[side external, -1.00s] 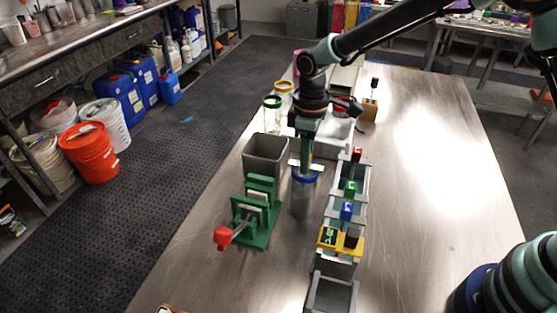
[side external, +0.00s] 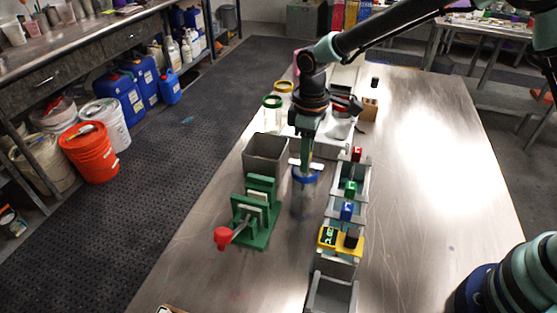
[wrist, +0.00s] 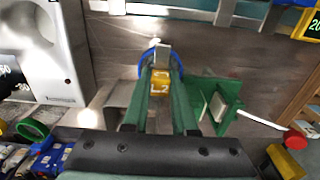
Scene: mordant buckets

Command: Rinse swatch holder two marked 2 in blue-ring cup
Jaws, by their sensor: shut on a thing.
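My gripper (side external: 306,167) points down at the blue-ring cup (side external: 305,179), a clear cup with a blue rim standing on the steel bench. In the wrist view my gripper (wrist: 160,100) is shut on the swatch holder (wrist: 160,80), a yellow block with a dark mark that seems to include a 2. There the blue ring (wrist: 178,62) of the cup shows around the holder and the fingertips. The holder's lower part is hidden, so how deep it sits in the cup cannot be told.
A green clamp stand (side external: 262,222) with a red knob stands left of the cup, with a grey bin (side external: 265,152) behind it. A grey rack (side external: 363,183) with coloured holders stands close on the right. Green-ring (side external: 272,102) and yellow-ring (side external: 284,87) cups are farther back.

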